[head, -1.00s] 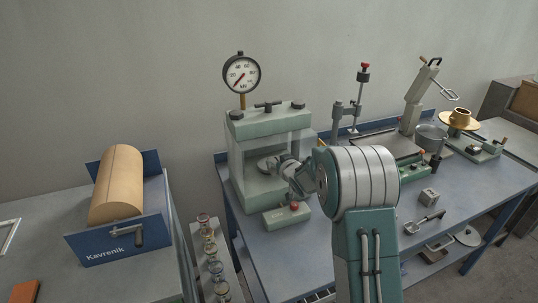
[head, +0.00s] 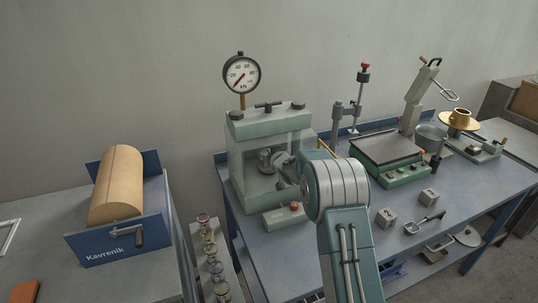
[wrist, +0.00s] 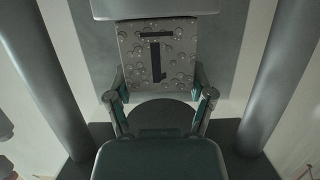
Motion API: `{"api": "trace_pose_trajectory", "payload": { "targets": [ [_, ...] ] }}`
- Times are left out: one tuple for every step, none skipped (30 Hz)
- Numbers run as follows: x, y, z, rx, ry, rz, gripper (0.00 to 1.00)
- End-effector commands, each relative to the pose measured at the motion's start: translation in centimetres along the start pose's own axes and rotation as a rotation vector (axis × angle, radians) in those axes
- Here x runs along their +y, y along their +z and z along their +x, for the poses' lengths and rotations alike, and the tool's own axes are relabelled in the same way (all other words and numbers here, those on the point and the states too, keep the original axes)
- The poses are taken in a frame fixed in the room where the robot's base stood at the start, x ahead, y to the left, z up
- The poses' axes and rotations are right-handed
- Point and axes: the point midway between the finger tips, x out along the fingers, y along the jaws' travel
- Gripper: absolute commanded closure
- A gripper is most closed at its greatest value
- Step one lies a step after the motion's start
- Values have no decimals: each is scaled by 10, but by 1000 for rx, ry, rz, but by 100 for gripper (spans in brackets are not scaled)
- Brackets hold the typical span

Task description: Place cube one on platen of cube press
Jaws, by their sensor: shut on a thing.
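Cube one (wrist: 158,50) is a pitted grey block with a dark "1" mark, seen upside down in the wrist view. My gripper (wrist: 160,88) is shut on it, with a finger at each side. The cube is between the grey columns of the cube press (head: 268,122), a pale green frame with a dial gauge. The dark round platen (wrist: 163,111) shows below the cube in the wrist view. I cannot tell whether the cube touches it. In the head view my arm reaches into the press opening from the right, and the cube is not clearly visible.
A control box with a red button (head: 286,216) sits before the press. Two numbered cubes (head: 386,217) and (head: 429,196) and a scoop (head: 424,222) lie on the blue bench. A green scale (head: 387,158) stands to the right. A blue roll holder (head: 119,205) is at left.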

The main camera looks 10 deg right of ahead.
Motion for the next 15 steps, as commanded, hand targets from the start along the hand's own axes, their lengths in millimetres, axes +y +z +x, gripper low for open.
{"api": "trace_pose_trajectory", "payload": {
  "targets": [
    [0,0,0,1,0,0,92],
    [0,1,1,1,0,0,92],
    [0,2,1,-1,0,1,17],
    [0,2,1,-1,0,0,4],
    [0,2,1,-1,0,0,0],
    [0,2,1,-1,0,0,0],
    [0,2,1,-1,0,0,0],
    [0,2,1,-1,0,0,0],
    [0,2,1,-1,0,0,0],
    [0,2,1,-1,0,0,0],
    [0,2,1,-1,0,0,0],
    [0,2,1,-1,0,0,0],
    [0,2,1,-1,0,0,0],
    [0,2,1,-1,0,0,0],
    [0,2,1,-1,0,0,0]
  ]
}}
